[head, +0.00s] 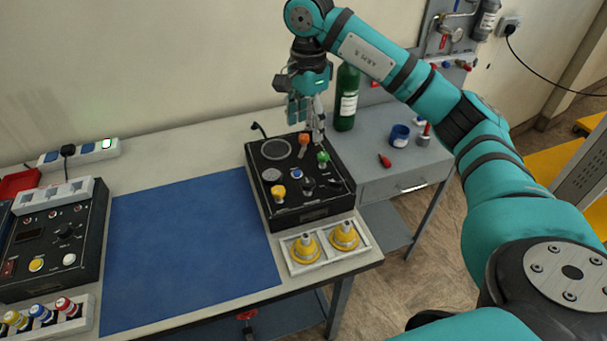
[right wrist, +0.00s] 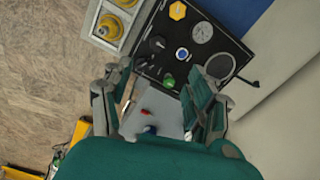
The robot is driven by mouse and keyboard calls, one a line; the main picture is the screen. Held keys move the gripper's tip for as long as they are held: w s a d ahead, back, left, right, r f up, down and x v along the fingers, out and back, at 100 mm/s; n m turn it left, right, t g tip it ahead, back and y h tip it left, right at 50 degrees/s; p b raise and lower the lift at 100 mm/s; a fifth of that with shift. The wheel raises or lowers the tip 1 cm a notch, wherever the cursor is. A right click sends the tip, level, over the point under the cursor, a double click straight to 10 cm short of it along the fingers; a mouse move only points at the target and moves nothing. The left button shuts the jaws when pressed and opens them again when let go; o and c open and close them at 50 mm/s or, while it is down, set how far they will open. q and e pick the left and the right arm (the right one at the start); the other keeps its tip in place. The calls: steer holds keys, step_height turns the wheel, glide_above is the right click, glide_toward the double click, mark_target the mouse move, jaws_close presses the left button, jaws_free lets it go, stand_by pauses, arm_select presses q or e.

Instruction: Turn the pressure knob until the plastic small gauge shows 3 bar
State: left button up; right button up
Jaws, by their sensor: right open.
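The black trainer box (head: 312,213) stands on the bench and carries several knobs. The small gauge (head: 271,174) is a pale round dial; it also shows in the right wrist view (right wrist: 202,32), too small to read. A larger round dial (head: 276,149) lies behind it. I see a yellow knob (head: 279,192), a green knob (head: 323,158), an orange knob (head: 303,140) and a black knob (head: 308,184); which one sets the pressure I cannot tell. My right gripper (head: 309,124) is open and empty above the back right of the box, near the orange and green knobs.
A blue mat (head: 185,250) lies left of the box. A white tray with yellow fittings (head: 290,262) sits in front. Another panel (head: 85,245) is at left.

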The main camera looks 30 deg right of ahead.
mark_target(308, 182)
step_height(308, 182, down, 17)
steer(key=p, duration=0.3)
steer(key=shift+s+f, duration=0.1)
steer(key=shift+s, duration=0.05)
steer(key=shift+d, duration=0.1)
steer(key=c, duration=1.1)
